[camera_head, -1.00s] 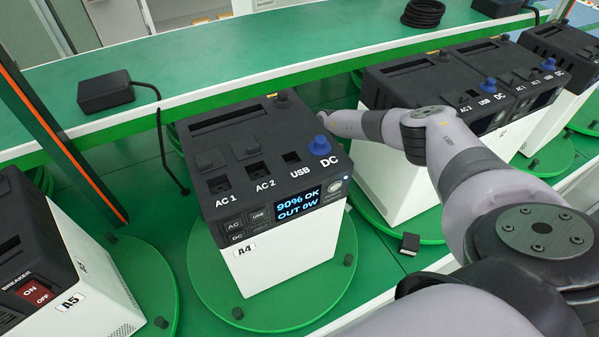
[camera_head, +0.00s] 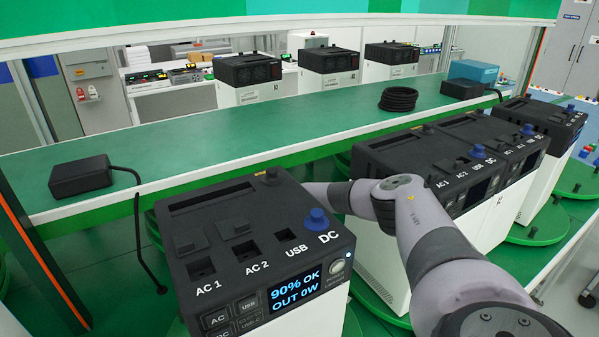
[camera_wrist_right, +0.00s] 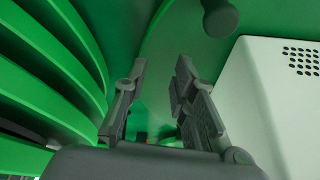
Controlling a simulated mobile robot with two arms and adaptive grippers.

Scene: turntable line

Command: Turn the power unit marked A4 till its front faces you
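The power unit A4 (camera_head: 255,245) is a black-topped box at the front centre of the head view. Its lit display (camera_head: 294,288) reads 90% OK, OUT 0W. The display side faces toward me, angled somewhat to the right. The A4 label is below the picture's edge. My right arm reaches in from the right and passes behind the unit's right rear side, hiding the gripper there. In the right wrist view my right gripper (camera_wrist_right: 160,68) is open with nothing between its fingers. It is over a green turntable (camera_wrist_right: 165,35), beside a white casing (camera_wrist_right: 275,110) with vent holes.
A dark peg (camera_wrist_right: 220,16) stands on the turntable beyond the fingers. Green curved bands (camera_wrist_right: 50,70) fill the left of the wrist view. More units (camera_head: 440,150) stand to the right. A black adapter (camera_head: 80,175) and coiled cable (camera_head: 398,98) lie on the green shelf.

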